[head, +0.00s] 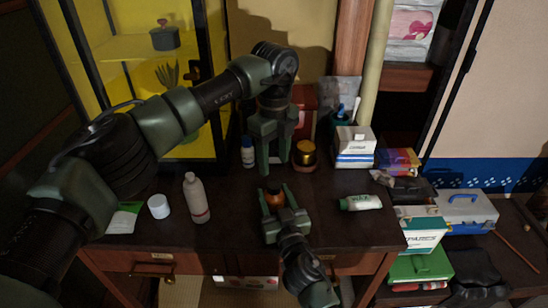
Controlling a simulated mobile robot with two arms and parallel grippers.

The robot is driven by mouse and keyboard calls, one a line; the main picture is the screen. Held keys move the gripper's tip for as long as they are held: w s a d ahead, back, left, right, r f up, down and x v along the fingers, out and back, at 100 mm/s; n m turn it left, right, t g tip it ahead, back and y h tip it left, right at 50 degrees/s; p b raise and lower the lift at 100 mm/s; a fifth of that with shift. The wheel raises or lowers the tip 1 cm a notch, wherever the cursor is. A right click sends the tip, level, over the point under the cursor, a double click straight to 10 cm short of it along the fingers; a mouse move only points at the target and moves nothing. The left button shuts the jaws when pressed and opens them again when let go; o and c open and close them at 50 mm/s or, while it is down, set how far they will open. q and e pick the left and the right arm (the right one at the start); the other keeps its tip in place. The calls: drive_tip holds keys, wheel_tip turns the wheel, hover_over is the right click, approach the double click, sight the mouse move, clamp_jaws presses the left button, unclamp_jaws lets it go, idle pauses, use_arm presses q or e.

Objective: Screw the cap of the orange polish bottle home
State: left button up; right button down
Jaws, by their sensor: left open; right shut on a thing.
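The small orange polish bottle (275,200) stands near the middle of the dark table. My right gripper (274,193) comes from the front edge and is shut on it, a finger on each side. A dark cap (273,187) shows at the top of the bottle; how tightly it sits I cannot tell. My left gripper (274,166) points down just above and behind the bottle. Its fingers are apart, with nothing seen between them. The lower part of the bottle is partly hidden by my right gripper.
A white bottle (196,199) and a white jar (159,206) stand at left. A blue-capped bottle (248,154) and a gold-lidded jar (304,154) stand behind my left gripper. A tube (360,202) lies at right. Boxes (355,147) crowd the back right.

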sight(274, 185)
use_arm(q)
drive_tip(key=shift+f, duration=0.1)
drive_tip(key=shift+f, duration=3.9)
clamp_jaws()
